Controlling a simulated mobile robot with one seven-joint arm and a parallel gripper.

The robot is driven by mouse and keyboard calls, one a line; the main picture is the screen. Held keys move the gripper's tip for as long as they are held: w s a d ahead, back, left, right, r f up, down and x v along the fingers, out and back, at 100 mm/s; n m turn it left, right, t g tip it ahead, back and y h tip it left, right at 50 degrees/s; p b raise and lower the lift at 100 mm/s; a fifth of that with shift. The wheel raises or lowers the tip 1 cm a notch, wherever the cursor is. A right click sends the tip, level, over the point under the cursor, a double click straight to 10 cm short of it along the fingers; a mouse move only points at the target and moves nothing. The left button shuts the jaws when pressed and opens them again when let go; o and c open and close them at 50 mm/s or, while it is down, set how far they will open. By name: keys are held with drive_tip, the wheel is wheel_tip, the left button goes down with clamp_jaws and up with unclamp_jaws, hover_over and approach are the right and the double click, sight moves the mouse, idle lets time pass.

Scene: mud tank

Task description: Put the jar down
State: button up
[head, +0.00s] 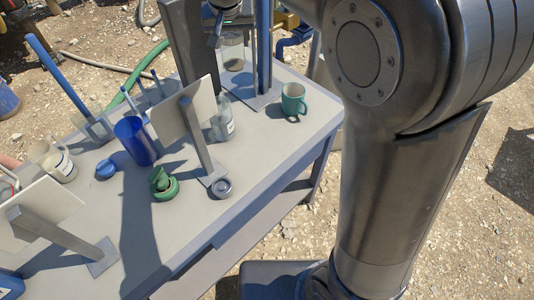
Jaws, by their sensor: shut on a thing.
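A clear glass jar (233,54) shows at the far end of the grey table (262,166), between a dark upright plate and a blue post. My gripper (222,26) is at the top edge of the head view, just above the jar, and is partly cut off. It is shut on the jar, though the finger contact is hard to see. I cannot tell whether the jar's base touches the table.
A teal mug (293,100) stands right of the blue post's base. A clear bottle (222,121), a panel on a stand (196,132), a blue cup (137,140), a green object (163,184) and a small metal ring (222,187) stand nearer. The table's right front is clear.

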drive_tip(key=s+d+f+m, duration=0.1)
drive_tip(key=s+d+f, duration=0.1)
drive_tip(key=s+d, duration=0.6)
drive_tip(key=s+d+f, duration=0.2)
drive_tip(key=s+d, duration=0.3)
drive_tip(key=d, duration=0.7)
wheel_tip(320, 180, down, 10)
drive_tip(key=shift+w+a+f, duration=0.5)
drive_tip(key=shift+a+f, duration=1.4)
drive_tip(key=shift+w+a+f, duration=0.45)
drive_tip(key=shift+a+f, duration=1.45)
drive_tip(key=shift+f, duration=0.05)
drive_tip(key=shift+w+a+f, duration=0.5)
drive_tip(key=shift+a+f, duration=1.4)
drive_tip(key=shift+f, duration=0.1)
drive_tip(key=o, duration=1.1)
drive_tip(key=shift+o, duration=0.2)
